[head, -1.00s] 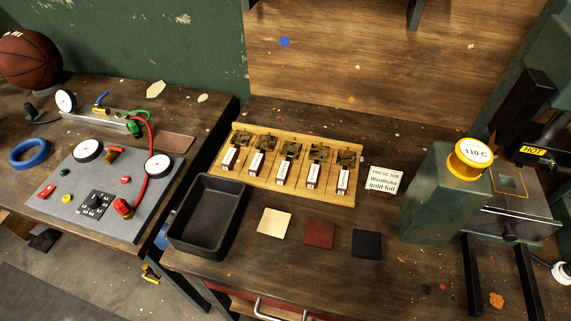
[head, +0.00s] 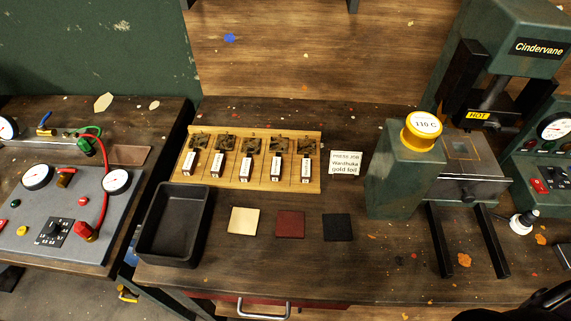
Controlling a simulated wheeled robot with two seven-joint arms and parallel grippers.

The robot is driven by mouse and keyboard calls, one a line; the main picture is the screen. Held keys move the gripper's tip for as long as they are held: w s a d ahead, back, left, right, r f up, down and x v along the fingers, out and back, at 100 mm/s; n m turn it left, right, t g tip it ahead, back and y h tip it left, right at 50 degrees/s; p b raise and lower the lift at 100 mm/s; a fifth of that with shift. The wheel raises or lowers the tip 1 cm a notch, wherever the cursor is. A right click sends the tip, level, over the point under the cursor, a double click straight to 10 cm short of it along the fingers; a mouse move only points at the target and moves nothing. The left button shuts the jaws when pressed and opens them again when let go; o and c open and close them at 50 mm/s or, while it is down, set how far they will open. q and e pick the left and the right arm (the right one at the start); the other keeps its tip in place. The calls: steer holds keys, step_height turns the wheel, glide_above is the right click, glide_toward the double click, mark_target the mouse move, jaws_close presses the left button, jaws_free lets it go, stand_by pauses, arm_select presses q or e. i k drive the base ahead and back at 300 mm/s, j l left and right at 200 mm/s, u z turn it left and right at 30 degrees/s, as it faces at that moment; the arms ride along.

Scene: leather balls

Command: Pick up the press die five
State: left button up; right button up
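Several press dies with dark metal heads and white-labelled handles lie in a row on a light wooden rack (head: 250,184) at the middle of the bench. From left to right they are the first die (head: 195,152), a second (head: 221,156), a third (head: 249,156), then another die (head: 277,157) and the rightmost die (head: 306,157). The label print is too small to read, so I cannot tell by name which is die five. Neither gripper can be made out; a dark shape at the bottom right corner may be part of my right arm.
A black tray (head: 153,258) stands left of three leather squares, cream (head: 243,221), red (head: 290,224) and black (head: 337,227). A "PRESS JOB Wardhoka gold foil" card (head: 345,164) stands right of the rack.

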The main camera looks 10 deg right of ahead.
mark_target(306, 148)
steer(key=z, duration=1.6)
steer(key=u, duration=1.1)
steer(key=k+j, duration=0.4)
steer(key=j, duration=0.15)
